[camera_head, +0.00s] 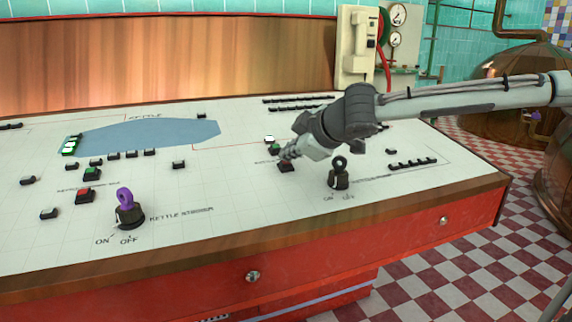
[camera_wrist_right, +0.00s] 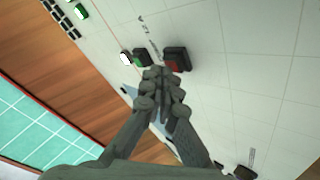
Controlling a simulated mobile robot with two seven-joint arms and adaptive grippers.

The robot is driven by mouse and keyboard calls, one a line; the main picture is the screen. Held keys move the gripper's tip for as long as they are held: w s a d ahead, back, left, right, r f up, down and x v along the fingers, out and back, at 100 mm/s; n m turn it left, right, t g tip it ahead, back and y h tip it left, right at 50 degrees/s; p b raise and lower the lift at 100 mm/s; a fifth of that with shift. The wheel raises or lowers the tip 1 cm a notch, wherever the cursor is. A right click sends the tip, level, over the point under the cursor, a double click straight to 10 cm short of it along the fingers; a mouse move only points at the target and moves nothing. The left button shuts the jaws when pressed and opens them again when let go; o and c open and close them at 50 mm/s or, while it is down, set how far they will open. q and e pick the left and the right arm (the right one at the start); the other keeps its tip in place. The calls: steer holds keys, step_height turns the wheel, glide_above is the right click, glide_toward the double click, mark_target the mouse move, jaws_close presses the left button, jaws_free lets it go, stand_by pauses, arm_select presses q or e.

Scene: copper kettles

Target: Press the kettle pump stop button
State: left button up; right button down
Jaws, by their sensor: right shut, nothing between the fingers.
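My right gripper (camera_head: 288,155) is shut and empty, with its tips low over the panel at a red button (camera_head: 287,168), partly covered in the head view. In the right wrist view the shut fingertips (camera_wrist_right: 160,73) lie just beside that red button (camera_wrist_right: 176,60), on the side of a green button (camera_wrist_right: 142,57). I cannot tell whether they touch anything. The green button (camera_head: 274,149) also shows in the head view. A second red button (camera_head: 85,195) and green button (camera_head: 92,173) sit at the panel's left. The small labels are too blurred to read surely. My left gripper is out of view.
The white control panel (camera_head: 200,235) has a purple-handled key switch (camera_head: 128,208) and a dark key switch (camera_head: 339,175), which stands right of my fingertips. A white lamp (camera_head: 269,139) sits behind the green button. A telephone (camera_head: 360,45) hangs behind the panel.

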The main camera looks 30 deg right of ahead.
steer(key=shift+w+f+b, duration=0.1)
steer(key=shift+f+b, duration=0.2)
steer(key=shift+f, duration=0.05)
stand_by(0.6)
steer(key=shift+r, duration=0.1)
steer(key=shift+s+r+p, duration=0.2)
steer(key=shift+r+p, duration=0.55)
steer(key=shift+p, duration=0.15)
steer(key=r+p, duration=0.2)
steer(key=s+r+p, duration=0.1)
steer(key=r+p, duration=0.1)
steer(key=p, duration=0.1)
steer(key=shift+a+r, duration=0.1)
steer(key=shift+r, duration=0.3)
stand_by(0.3)
